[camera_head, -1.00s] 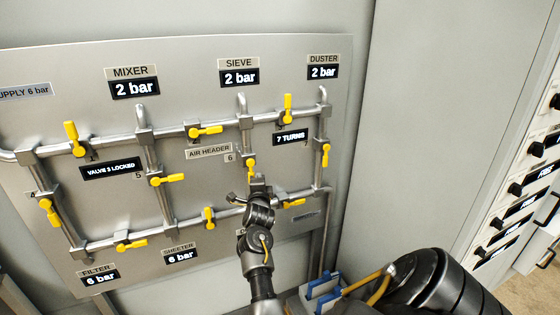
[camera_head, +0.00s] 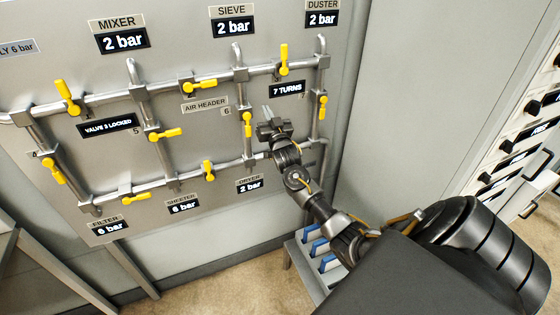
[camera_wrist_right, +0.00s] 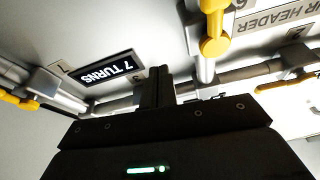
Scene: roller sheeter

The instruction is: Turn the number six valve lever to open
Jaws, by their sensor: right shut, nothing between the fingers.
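The number six valve lever (camera_head: 247,123) is yellow and sits on the upright pipe under the SIEVE display, beside a small "6" label (camera_head: 226,111). It points along the pipe, roughly vertical. In the right wrist view it shows at the top (camera_wrist_right: 214,32), partly cut off by the frame edge. My right gripper (camera_head: 267,112) is shut and empty, just right of the lever and apart from it in the head view. Its closed fingers also show in the right wrist view (camera_wrist_right: 157,85). My left gripper is not in view.
Other yellow levers, such as valve seven's (camera_head: 322,107), sit on nearby pipes. A "7 TURNS" display (camera_head: 287,89) is close to my right gripper. The DRYER display (camera_head: 249,185) reads 2 bar. A stand with blue items (camera_head: 312,248) is below right.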

